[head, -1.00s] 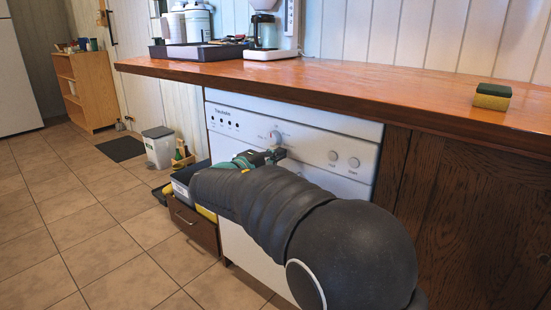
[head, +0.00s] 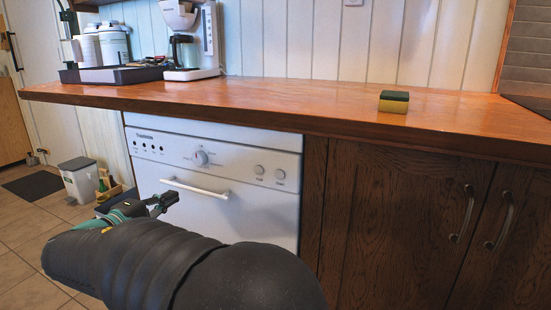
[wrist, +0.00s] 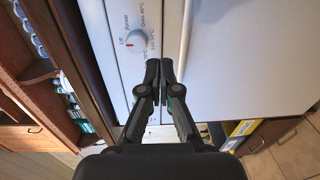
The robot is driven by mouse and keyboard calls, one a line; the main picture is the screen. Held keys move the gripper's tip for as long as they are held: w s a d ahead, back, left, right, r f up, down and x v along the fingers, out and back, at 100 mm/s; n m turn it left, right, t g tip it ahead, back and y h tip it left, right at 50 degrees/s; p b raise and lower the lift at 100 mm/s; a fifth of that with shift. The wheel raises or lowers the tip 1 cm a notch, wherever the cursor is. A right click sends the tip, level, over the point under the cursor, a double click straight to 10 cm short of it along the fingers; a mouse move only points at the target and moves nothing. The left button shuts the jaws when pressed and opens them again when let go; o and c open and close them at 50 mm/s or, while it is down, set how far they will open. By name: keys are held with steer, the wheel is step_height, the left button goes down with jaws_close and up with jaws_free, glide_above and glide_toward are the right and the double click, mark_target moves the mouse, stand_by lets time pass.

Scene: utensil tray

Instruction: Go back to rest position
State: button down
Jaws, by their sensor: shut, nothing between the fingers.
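My gripper (head: 163,203) is in front of the white dishwasher (head: 240,212), below the counter edge, in the head view. In the wrist view my gripper (wrist: 159,82) has its two black fingers together, with nothing between them. The dishwasher's front panel and its dial (wrist: 135,39) show just beyond the fingertips. I cannot tell whether the fingers touch the dishwasher. My dark arm fills the lower part of the head view and hides the floor and the dishwasher's lower part.
The wooden counter (head: 300,100) runs above the gripper. On it are a dark tray (head: 110,75), a coffee maker (head: 210,45) and a green-yellow sponge (head: 393,102). A white bin (head: 78,180) stands on the floor at left. Brown cabinets (head: 400,215) are at right.

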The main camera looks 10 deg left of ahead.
step_height(320, 180, down, 10)
steer(key=s+d+n+g, duration=0.1)
steer(key=s+d+g, duration=0.1)
steer(key=s+g, duration=0.15)
steer(key=s+d+f+m+g+p, duration=0.1)
steer(key=s+d+f+g, duration=0.15)
steer(key=d, duration=0.45)
steer(key=s+d+f+m+g, duration=0.1)
steer(key=s+d+f+g, duration=0.1)
steer(key=d+g, duration=0.35)
steer(key=s+d+r+m+y+p, duration=0.1)
steer(key=s+d+r+m+p, duration=0.1)
steer(key=d, duration=0.8)
steer(key=s+d+r+m+y+p, duration=0.1)
steer(key=s+d+r+m, duration=0.4)
steer(key=d, duration=0.6)
steer(key=s+d+r+m+y+p, duration=0.2)
steer(key=s+d+r+m+y, duration=0.1)
steer(key=s+d+m, duration=0.4)
steer(key=d, duration=0.3)
steer(key=shift+d+r+p, duration=0.15)
steer(key=shift+d+p, duration=0.2)
steer(key=shift+d, duration=0.05)
steer(key=shift+t, duration=0.25)
